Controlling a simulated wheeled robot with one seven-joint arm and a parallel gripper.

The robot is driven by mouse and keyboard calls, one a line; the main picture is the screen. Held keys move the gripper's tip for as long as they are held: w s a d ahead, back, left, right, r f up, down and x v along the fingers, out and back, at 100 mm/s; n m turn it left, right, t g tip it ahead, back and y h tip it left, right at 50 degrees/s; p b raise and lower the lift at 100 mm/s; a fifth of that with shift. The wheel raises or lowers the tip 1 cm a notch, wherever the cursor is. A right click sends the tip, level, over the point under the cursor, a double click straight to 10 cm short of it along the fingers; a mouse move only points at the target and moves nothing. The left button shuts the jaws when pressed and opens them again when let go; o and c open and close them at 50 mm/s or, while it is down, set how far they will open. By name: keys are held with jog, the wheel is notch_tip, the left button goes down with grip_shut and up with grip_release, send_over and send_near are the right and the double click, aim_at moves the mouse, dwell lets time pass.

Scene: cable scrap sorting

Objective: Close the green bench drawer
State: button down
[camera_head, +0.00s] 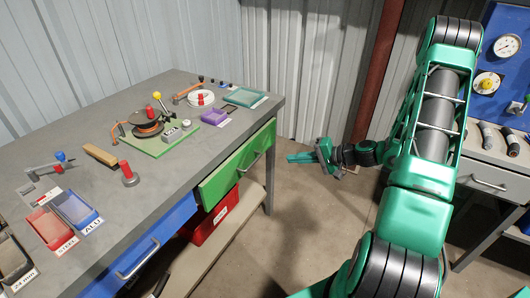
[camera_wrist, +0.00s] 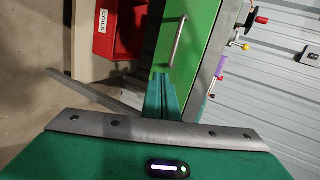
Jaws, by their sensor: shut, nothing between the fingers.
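The green drawer (camera_head: 228,172) is in the bench at its far right end, with a metal handle on its front. Its front seems to stand slightly out from the bench edge; how far I cannot tell. In the wrist view the green drawer front (camera_wrist: 196,32) is ahead, with its handle (camera_wrist: 178,42) near the middle. My gripper (camera_head: 290,158) is shut and empty, in the air to the right of the drawer front and apart from it in the head view. In the wrist view my gripper's fingers (camera_wrist: 163,78) overlap the drawer's lower edge; contact cannot be told.
A blue drawer (camera_head: 150,240) is left of the green one. A red bin (camera_head: 212,217) sits below on the shelf (camera_head: 225,232). The grey bench top (camera_head: 150,200) holds trays, a green-based reel fixture (camera_head: 160,138) and tools. Open floor (camera_head: 305,225) lies right of the bench.

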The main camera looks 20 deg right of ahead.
jog(key=w+d+m+t, duration=0.2)
send_near(259, 149)
jog(key=x, duration=0.4)
jog(key=shift+a+f, duration=0.25)
jog(key=shift+a, duration=0.05)
jog(key=shift+w+a, duration=0.45)
jog(key=shift+w, duration=0.2)
jog(key=shift+d, duration=0.1)
